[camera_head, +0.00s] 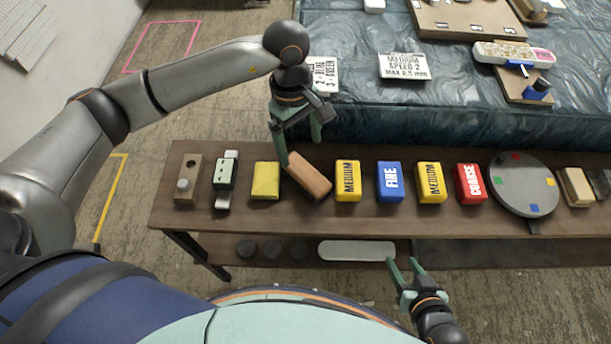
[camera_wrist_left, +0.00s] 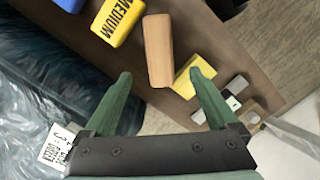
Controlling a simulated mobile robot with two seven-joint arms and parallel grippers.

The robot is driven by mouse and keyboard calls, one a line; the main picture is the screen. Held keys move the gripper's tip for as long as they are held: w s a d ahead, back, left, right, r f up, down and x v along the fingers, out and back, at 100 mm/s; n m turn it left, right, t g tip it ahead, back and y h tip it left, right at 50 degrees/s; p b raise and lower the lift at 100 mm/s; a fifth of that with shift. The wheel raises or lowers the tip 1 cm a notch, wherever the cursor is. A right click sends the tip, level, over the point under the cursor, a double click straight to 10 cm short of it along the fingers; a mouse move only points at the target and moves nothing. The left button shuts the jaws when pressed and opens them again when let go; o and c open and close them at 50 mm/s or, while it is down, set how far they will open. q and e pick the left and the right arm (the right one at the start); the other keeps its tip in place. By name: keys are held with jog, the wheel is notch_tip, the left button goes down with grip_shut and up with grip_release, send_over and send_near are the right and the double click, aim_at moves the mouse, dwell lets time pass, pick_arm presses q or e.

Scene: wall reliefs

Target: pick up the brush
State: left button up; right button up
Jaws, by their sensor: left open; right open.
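A brown wooden block (camera_head: 309,176), which looks like the back of the brush, lies tilted on the bench between a plain yellow block and a yellow MEDIUM block. No bristles show. In the left wrist view the wooden block (camera_wrist_left: 158,48) lies beyond and between the fingertips. My left gripper (camera_head: 300,148) is open and empty, above the bench's far edge, close to the wooden block. Its open fingers also show in the left wrist view (camera_wrist_left: 160,76). My right gripper (camera_head: 403,264) is open and empty in front of the bench, low in the head view.
The yellow block (camera_head: 265,181) and the yellow MEDIUM block (camera_head: 347,181) stand close on either side. Blue FINE (camera_head: 389,182), red COARSE (camera_head: 470,184) and a grey disc (camera_head: 523,184) follow along the bench (camera_head: 240,219). A plastic-covered table (camera_head: 380,115) stands behind.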

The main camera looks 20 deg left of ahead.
aim_at(305, 171)
pick_arm(q)
jog(key=f, duration=0.3)
jog(key=d+f, duration=0.1)
jog(key=f, duration=0.2)
jog(key=s+f, duration=0.1)
jog(key=f, duration=0.2)
jog(key=shift+d, duration=0.2)
jog(key=shift+c, duration=0.2)
jog(key=shift+w, duration=0.1)
grip_shut()
